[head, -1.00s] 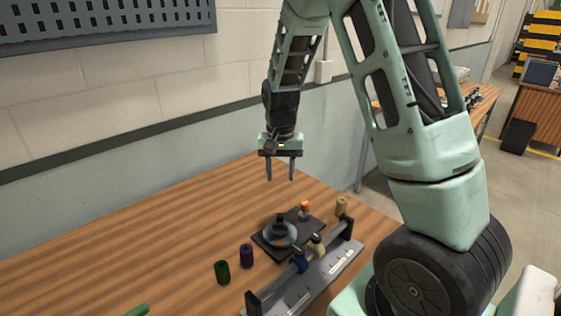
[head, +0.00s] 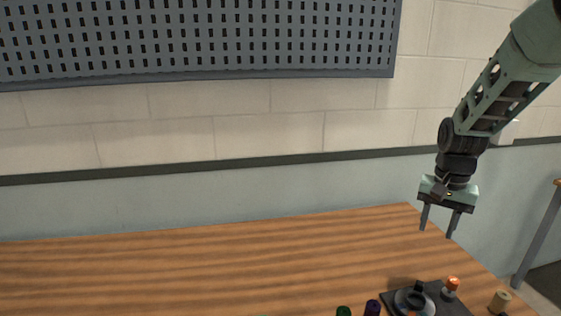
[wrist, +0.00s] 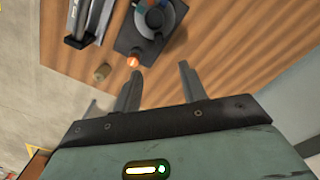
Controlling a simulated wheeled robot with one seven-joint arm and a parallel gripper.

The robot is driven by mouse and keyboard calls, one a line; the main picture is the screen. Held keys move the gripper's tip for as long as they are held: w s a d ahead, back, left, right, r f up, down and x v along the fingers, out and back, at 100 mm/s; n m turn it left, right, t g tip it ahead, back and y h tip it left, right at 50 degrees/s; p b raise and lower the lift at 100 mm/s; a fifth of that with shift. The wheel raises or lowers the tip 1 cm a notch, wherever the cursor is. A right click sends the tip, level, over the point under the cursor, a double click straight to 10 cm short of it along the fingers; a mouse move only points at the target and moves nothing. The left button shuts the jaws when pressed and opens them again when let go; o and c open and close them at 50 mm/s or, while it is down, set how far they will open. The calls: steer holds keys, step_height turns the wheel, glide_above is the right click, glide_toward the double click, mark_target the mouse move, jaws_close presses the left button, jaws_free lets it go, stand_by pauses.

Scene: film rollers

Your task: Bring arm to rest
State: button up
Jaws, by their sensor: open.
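My gripper (head: 436,234) hangs at the right in the head view, fingers pointing down, open and empty. It is above the wooden table (head: 200,270), apart from everything on it. In the wrist view the two fingers of my gripper (wrist: 157,82) are spread with only bare table between them.
A dark plate with a round device (head: 412,300) stands on the table below my gripper. An orange-topped piece (head: 450,287), a tan roller (head: 499,302), a purple roller (head: 373,308) and a green roller (head: 343,311) are nearby. A pegboard (head: 200,40) hangs on the wall.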

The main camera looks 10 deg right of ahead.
steer(key=s+a+r+n+y, duration=0.1)
steer(key=s+a+n, duration=0.3)
steer(key=a, duration=0.6)
steer(key=s+a+r+n, duration=0.1)
steer(key=s+a+n, duration=0.2)
steer(key=a, duration=0.6)
steer(key=s+a+n, duration=0.4)
steer(key=s+a, duration=0.1)
steer(key=s, duration=0.3)
steer(key=s+a+n, duration=0.5)
steer(key=s, duration=0.4)
steer(key=shift+s+a+r, duration=0.2)
steer(key=shift+a+r, duration=0.1)
steer(key=shift+r, duration=0.05)
